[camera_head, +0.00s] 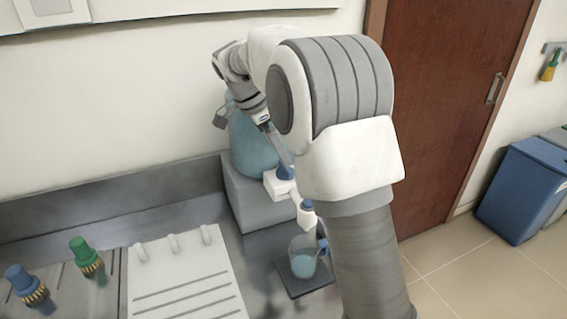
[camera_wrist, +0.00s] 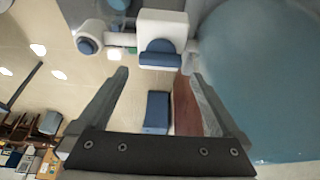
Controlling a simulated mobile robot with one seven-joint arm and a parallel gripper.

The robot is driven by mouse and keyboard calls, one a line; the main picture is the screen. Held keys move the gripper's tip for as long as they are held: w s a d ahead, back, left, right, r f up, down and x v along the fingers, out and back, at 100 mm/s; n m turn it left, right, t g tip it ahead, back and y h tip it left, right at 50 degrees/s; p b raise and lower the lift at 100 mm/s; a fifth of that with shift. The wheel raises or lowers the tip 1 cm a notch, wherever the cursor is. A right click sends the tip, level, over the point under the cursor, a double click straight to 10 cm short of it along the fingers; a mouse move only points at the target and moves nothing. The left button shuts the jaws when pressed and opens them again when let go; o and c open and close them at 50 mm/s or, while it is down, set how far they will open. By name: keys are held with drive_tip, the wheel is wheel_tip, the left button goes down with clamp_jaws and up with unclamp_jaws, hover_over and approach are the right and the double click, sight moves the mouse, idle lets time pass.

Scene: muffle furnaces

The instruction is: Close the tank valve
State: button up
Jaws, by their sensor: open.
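The blue tank (camera_head: 252,150) stands on a grey block (camera_head: 243,205) against the wall, partly hidden by my arm. Its white valve body with a blue handle (camera_head: 285,173) sticks out at the front, and a white spout with a blue part (camera_head: 306,207) lies lower. In the wrist view the blue valve handle (camera_wrist: 160,58) is at the top centre, and the tank wall (camera_wrist: 275,85) fills the right. My gripper (camera_wrist: 160,78) is open, its fingertips on either side of and apart from the handle in the picture. In the head view my gripper (camera_head: 278,146) is just above the valve.
A beaker with blue liquid (camera_head: 303,262) sits on a dark plate (camera_head: 290,284) below the spout. A white drying rack (camera_head: 185,280), a green tap (camera_head: 84,254) and a blue tap (camera_head: 24,281) are at left. A blue bin (camera_head: 520,190) stands right of the brown door (camera_head: 445,100).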

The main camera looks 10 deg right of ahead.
sight(286, 170)
drive_tip(key=x, duration=0.5)
drive_tip(key=c, duration=1.1)
